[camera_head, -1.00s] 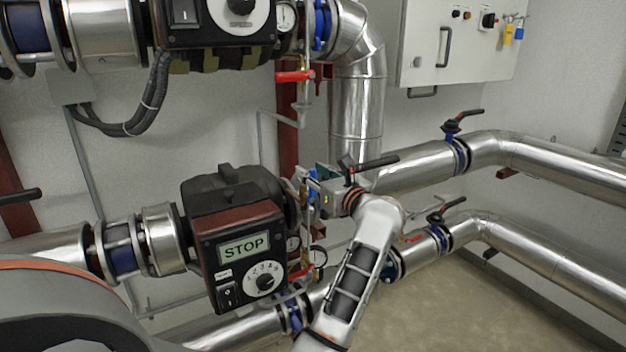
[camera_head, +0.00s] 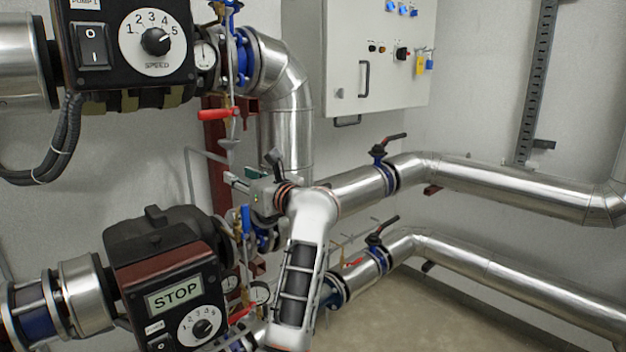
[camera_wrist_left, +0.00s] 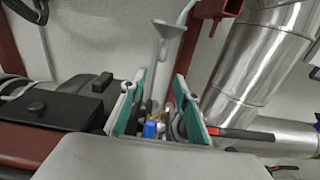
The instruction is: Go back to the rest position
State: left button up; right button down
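My left gripper (camera_head: 236,181) is in front of the pipework, right of and above the lower pump (camera_head: 160,275), whose display reads STOP. In the left wrist view the two teal-edged fingers (camera_wrist_left: 157,95) are spread apart with nothing held between them. A blue valve handle (camera_head: 246,218) is below the gripper in the head view; blue and brass parts (camera_wrist_left: 151,129) show beyond the fingers in the wrist view. My left forearm hides part of the pipes behind it. My right gripper is in neither view.
The upper pump (camera_head: 130,40) and a red lever (camera_head: 218,114) are above the gripper. Silver pipes with black-handled valves (camera_head: 384,165) run to the right. A grey control cabinet (camera_head: 375,60) hangs on the back wall. Free floor (camera_head: 420,310) shows at lower right.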

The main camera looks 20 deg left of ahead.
pick_arm(q)
jog(key=shift+s+a+f+m+y, duration=0.1)
jog(key=shift+s+f+m+y, duration=0.2)
jog(key=shift+s+m+y, duration=0.15)
jog(key=s+d+f+n+t+h, duration=0.3)
jog(key=d+f+n+t+h, duration=0.5)
jog(key=d+f+n, duration=0.6)
jog(key=s+d+f+n+t+h, duration=0.3)
jog(key=d+f+n+t+h, duration=0.65)
jog(key=n, duration=0.85)
jog(key=s+d+f+m+g+h, duration=0.1)
jog(key=s+f+m+g, duration=0.5)
jog(key=s+f, duration=0.5)
jog(key=s+d+f+m+g+h, duration=0.1)
jog(key=s+d+f+m+g, duration=0.1)
jog(key=s+f+m+g, duration=0.5)
jog(key=s+f, duration=0.5)
jog(key=f, duration=0.8)
jog(key=shift+h, duration=0.4)
